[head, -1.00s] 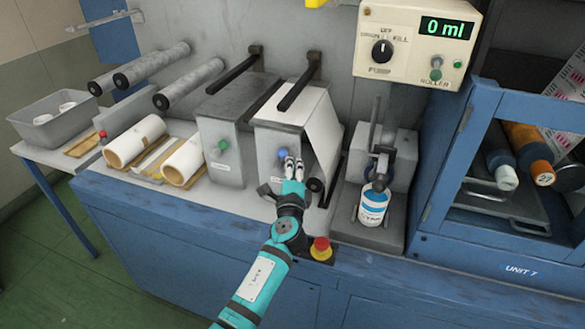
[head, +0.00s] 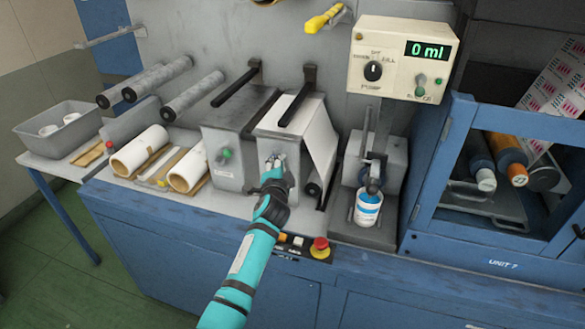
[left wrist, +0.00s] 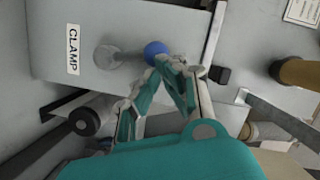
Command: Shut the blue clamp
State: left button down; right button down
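The blue clamp is a blue ball knob (left wrist: 157,50) on a short grey lever, on the front of a grey box (head: 264,152) labelled CLAMP. In the left wrist view the lever (left wrist: 125,56) points from its round pivot towards my fingers. My left gripper (head: 273,160) is in front of this box, and its fingers hide the knob in the head view. In the left wrist view its fingertips (left wrist: 160,70) are together, right at the knob's edge; I cannot tell whether they touch it. Nothing shows between them. My right gripper is not in view.
A similar box with a green knob (head: 224,155) stands to the left. A white bottle (head: 367,209) stands to the right. A red emergency button (head: 320,245) sits at the front edge below. Paper rolls (head: 140,150) lie further left.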

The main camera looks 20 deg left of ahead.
pick_arm(q)
jog(key=shift+a+f+n, duration=0.15)
jog(key=shift+a+n, duration=0.2)
jog(key=shift+n, duration=0.05)
dwell(1.2)
